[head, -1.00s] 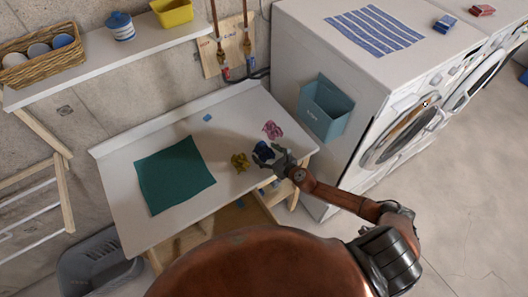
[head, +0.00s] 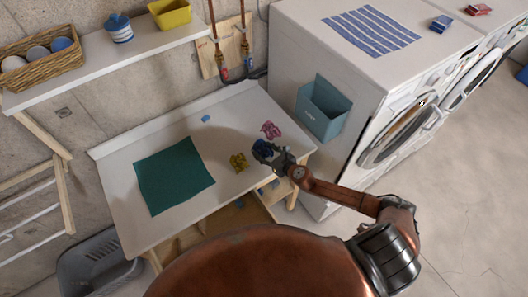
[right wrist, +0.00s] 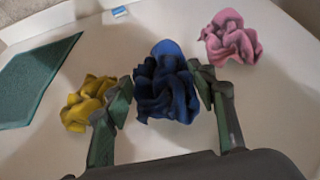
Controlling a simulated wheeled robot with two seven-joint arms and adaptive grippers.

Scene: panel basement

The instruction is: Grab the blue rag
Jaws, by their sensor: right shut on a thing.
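The blue rag (head: 263,149) is a crumpled dark blue cloth on the right part of the white table. My right gripper (head: 272,152) is at the rag, with its fingers on both sides of it. In the right wrist view the blue rag (right wrist: 165,85) sits between the two fingers (right wrist: 163,100), which are shut on it. I cannot tell whether the rag is lifted off the table. My left gripper is not in view.
A yellow rag (head: 238,162) lies just left of the blue one, a pink rag (head: 271,130) behind it. A green mat (head: 174,176) covers the table's left part. A teal bin (head: 323,108) hangs on the washing machine (head: 340,75) at the right. The white tabletop (head: 125,160) is otherwise mostly clear.

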